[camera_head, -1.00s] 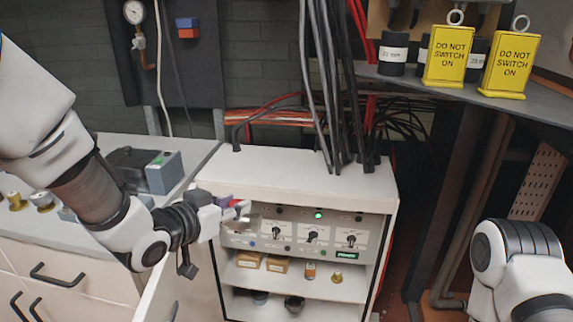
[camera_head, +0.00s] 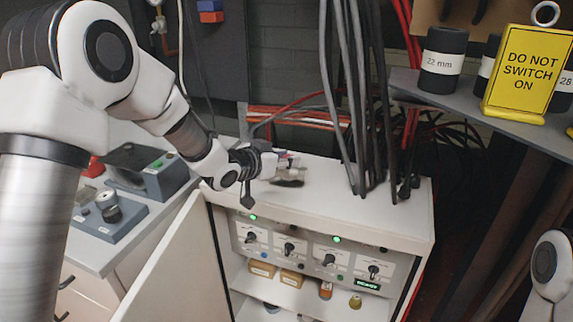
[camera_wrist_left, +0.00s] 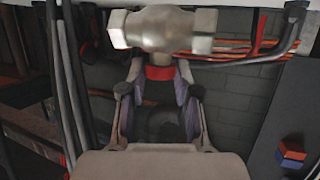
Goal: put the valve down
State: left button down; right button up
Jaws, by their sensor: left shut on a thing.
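The valve (camera_head: 289,177) is a silvery metal body with a red part, held in my left gripper (camera_head: 272,163). In the head view it shows over the back left of the white cabinet top (camera_head: 330,190); I cannot tell whether it touches the surface. In the left wrist view the valve (camera_wrist_left: 163,30) lies crosswise beyond the fingertips. My left gripper (camera_wrist_left: 160,78) is shut on it near its red collar. My right gripper is out of view; only part of my right arm shows at the right edge.
Black cables (camera_head: 360,110) rise from the cabinet top just right of the valve. A cabinet door (camera_head: 175,265) stands open. A grey bench with devices (camera_head: 150,172) is at left. A shelf at right holds a yellow sign (camera_head: 527,72) and black cylinders (camera_head: 443,60). The cabinet top's front is clear.

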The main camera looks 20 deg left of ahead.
pick_arm(q)
jog(key=shift+w+a, duration=0.35)
jog(key=shift+w, duration=0.35)
jog(key=shift+w+a+f, duration=0.1)
jog(key=shift+f, duration=0.1)
notch_tip(320, 180, down, 3)
jog(key=shift+r, duration=0.15)
jog(key=shift+w+f, duration=0.1)
jog(key=shift+f, duration=0.1)
jog(key=c, duration=0.8)
grip_release()
jog(key=shift+f, duration=0.15)
jog(key=shift+c, duration=0.2)
